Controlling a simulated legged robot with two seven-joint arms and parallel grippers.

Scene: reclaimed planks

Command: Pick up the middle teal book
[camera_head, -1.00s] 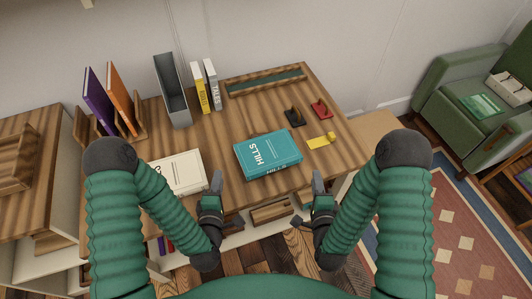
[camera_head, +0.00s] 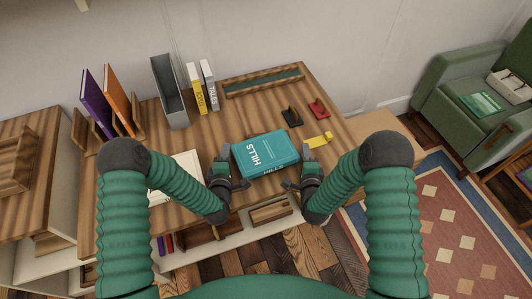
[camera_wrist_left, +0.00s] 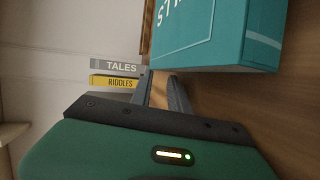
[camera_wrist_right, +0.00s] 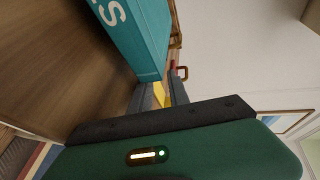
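The teal book (camera_head: 265,154), with HILLS in white on its cover, lies flat on the wooden desk. My left gripper (camera_head: 222,160) is just left of the book and my right gripper (camera_head: 309,156) is just right of it. The book also shows beyond the fingers in the left wrist view (camera_wrist_left: 215,40) and the right wrist view (camera_wrist_right: 140,38). Both grippers look open, with a gap between their fingers and nothing held. I cannot tell whether either touches the book.
A white book (camera_head: 183,172) lies left, partly behind my left arm. A grey file holder (camera_head: 170,92) and upright yellow (camera_head: 196,90) and grey (camera_head: 209,86) books stand at the back. Black (camera_head: 291,117), red (camera_head: 318,108) and yellow (camera_head: 319,140) items lie right.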

